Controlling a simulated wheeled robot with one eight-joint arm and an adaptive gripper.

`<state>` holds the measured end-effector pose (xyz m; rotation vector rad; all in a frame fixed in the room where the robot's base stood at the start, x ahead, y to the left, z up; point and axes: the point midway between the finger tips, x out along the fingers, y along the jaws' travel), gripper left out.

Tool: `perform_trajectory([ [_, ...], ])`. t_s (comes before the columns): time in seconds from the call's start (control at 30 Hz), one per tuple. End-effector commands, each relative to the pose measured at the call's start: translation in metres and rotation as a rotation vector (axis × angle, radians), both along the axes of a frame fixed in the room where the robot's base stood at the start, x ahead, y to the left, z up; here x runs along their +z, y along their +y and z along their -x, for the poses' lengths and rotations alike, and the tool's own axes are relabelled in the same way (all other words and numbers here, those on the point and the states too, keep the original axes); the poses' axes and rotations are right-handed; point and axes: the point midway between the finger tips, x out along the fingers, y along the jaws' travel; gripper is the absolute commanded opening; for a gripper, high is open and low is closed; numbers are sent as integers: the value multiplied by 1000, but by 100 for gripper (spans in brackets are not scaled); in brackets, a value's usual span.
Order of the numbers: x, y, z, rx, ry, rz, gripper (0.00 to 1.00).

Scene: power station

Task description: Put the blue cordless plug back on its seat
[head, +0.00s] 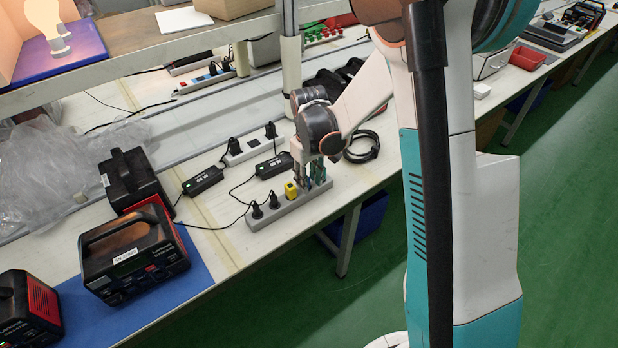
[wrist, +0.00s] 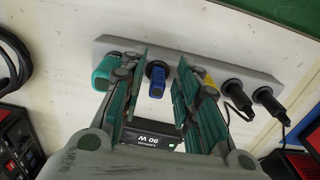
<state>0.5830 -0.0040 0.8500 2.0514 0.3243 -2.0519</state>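In the wrist view the blue plug (wrist: 157,80) is at the grey power strip (wrist: 122,45), between the teal plug (wrist: 104,70) and the yellow plug (wrist: 209,84). My gripper (wrist: 161,68) is open, with one finger on each side of the blue plug and a visible gap to it. I cannot tell whether the blue plug is fully seated. In the head view my gripper (head: 309,184) points down over the far end of the strip (head: 285,210), beside the yellow plug (head: 291,190). The fingers mostly hide the blue plug there.
Two black plugs with cords (head: 257,210) stand at the strip's near end. Black adapters (head: 203,181) and a second strip (head: 248,151) lie behind. Black-red power units (head: 133,252) stand at left. A coiled black cable (head: 362,147) lies right of my gripper. The table's front edge is close.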

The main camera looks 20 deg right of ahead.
Motion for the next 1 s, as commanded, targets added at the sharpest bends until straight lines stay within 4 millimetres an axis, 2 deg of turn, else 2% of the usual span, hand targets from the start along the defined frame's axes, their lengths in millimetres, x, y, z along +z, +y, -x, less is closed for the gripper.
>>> perform_trajectory([
  [0.3, 1, 0, 0, 0, 0, 0, 35],
  [0.43, 9, 0, 0, 0, 0, 0, 35],
  [0.57, 29, 0, 0, 0, 0, 0, 35],
  [0.8, 78, 0, 0, 0, 0, 0, 35],
  [1.0, 108, 0, 0, 0, 0, 0, 35],
])
